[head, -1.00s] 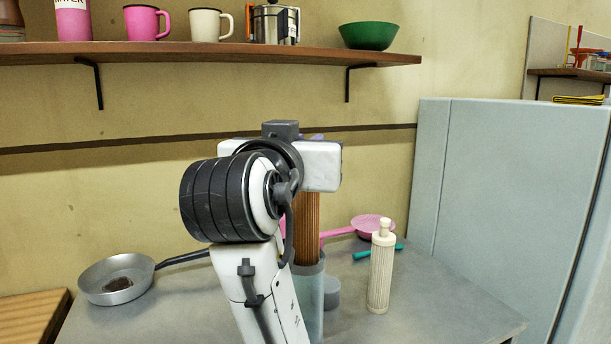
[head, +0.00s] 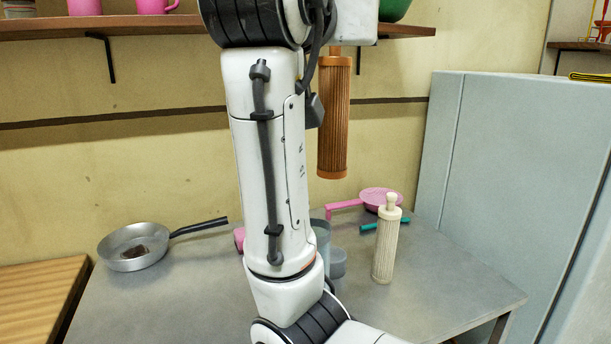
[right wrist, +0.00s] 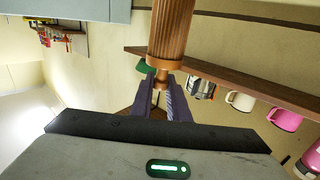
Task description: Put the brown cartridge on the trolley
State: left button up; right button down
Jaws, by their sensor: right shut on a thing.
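The brown cartridge (head: 333,120), a ribbed cylinder, hangs upright in the air above the grey table (head: 440,290) in the head view. In the right wrist view the cartridge (right wrist: 172,35) shows with its narrow neck between the fingers of my right gripper (right wrist: 162,84), which is shut on it. My right arm hides part of the table and most of this gripper in the head view. My left gripper is not in view. I cannot make out a trolley for certain.
A bluish cylindrical housing (head: 321,236) and a grey cup (head: 338,262) stand below the cartridge, partly behind my arm. A cream cartridge (head: 385,245) stands to their right. A pan (head: 135,250), pink strainer (head: 379,198), wall shelf (head: 150,24), grey panel (head: 500,170) and wooden surface (head: 40,300) surround them.

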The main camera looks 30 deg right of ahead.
aim_at(430, 265)
jog(key=z, duration=0.5)
jog(key=k, duration=0.55)
jog(key=z, duration=0.95)
jog(key=i, duration=1.15)
jog(key=u, duration=0.35)
